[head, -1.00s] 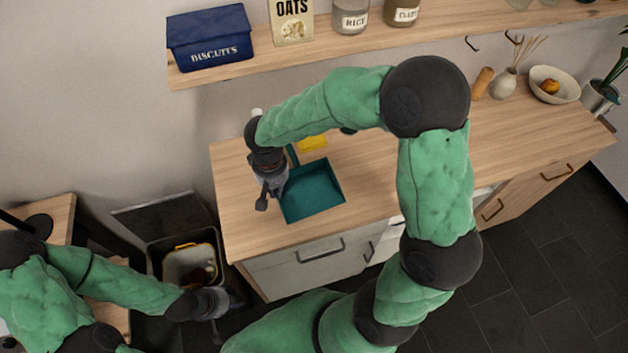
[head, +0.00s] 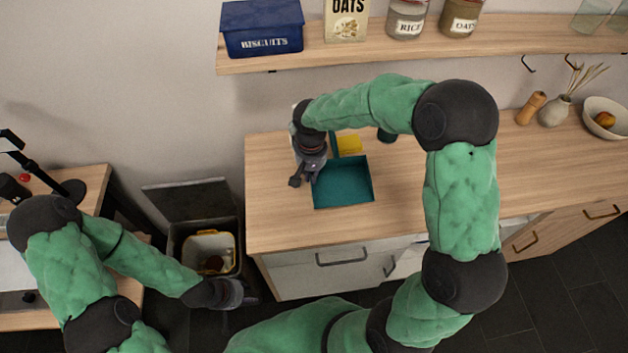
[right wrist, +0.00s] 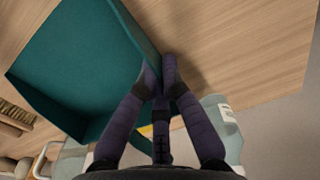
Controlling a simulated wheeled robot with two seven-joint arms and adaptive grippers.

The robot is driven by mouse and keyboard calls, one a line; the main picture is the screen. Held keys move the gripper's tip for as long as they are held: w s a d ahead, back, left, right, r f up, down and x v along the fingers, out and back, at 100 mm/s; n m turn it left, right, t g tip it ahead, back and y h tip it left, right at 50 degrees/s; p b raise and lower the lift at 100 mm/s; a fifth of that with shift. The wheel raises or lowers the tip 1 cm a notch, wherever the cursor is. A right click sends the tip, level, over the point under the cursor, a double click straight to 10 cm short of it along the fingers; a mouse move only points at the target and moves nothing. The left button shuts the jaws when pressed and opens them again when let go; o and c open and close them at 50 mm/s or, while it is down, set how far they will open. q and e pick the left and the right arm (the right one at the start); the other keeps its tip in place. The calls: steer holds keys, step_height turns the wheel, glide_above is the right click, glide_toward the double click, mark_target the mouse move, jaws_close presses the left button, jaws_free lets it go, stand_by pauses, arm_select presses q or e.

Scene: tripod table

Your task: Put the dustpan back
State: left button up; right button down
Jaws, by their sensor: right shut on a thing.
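The dustpan (head: 343,184) is a teal, shallow, open pan on the left part of the wooden counter. It looks empty. A teal strip behind it, perhaps its handle, is partly hidden by my arm. My right gripper (head: 304,180) is at the pan's left side. In the right wrist view its fingers (right wrist: 159,76) are shut on the dustpan's side wall (right wrist: 132,28). Whether the pan rests on the counter or is slightly raised, I cannot tell. My left gripper (head: 238,294) is low, in front of the open bin; its fingers are too small and dark to read.
A yellow sponge (head: 349,144) lies behind the dustpan. A pale bottle (right wrist: 222,118) stands near my right fingers. An open bin (head: 206,248) stands left of the counter. A wall shelf (head: 300,62) with hooks runs above. The counter's front left is clear.

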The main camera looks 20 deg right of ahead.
steer(key=f, duration=0.1)
steer(key=w+d+f, duration=0.1)
steer(key=w+f, duration=0.1)
steer(key=shift+w+d+f+b, duration=0.15)
steer(key=shift+d+b, duration=0.15)
steer(key=shift+b, duration=0.05)
steer(key=shift+w+f+b, duration=0.2)
steer(key=shift+f+b, duration=0.35)
steer(key=shift+f, duration=1.1)
steer(key=shift+f, duration=0.1)
steer(key=shift+f, duration=0.1)
steer(key=c, duration=1.4)
jaws_free()
steer(key=shift+r, duration=0.25)
step_height(320, 180, up, 12)
steer(key=p, duration=0.3)
steer(key=shift+s, duration=0.1)
